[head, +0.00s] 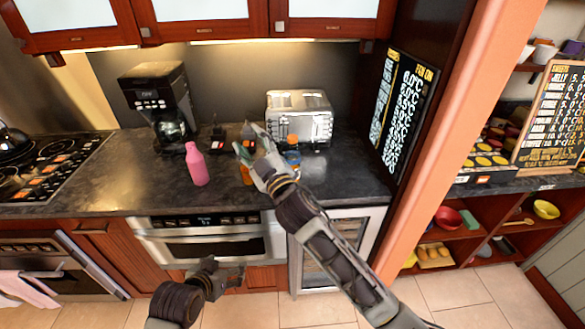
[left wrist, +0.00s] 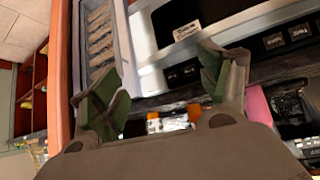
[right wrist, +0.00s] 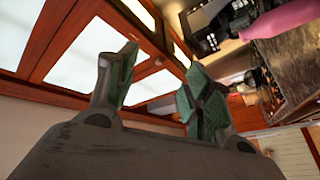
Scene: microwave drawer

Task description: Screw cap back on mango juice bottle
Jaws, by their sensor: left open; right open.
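An orange bottle (head: 247,175) stands on the dark counter, mostly hidden behind my right gripper in the head view. I cannot tell which is the mango juice, and no loose cap can be made out. Two orange-and-white items (left wrist: 153,122) show beyond my fingers in the left wrist view. My right gripper (head: 243,141) is open and empty above the counter. My left gripper (head: 226,272) is open and empty, low in front of the microwave drawer.
A pink bottle (head: 196,165) stands on the counter to the left. A coffee maker (head: 158,100) and a toaster (head: 300,118) stand at the back. The microwave drawer (head: 205,240) sits below the counter edge. The counter's left front is clear.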

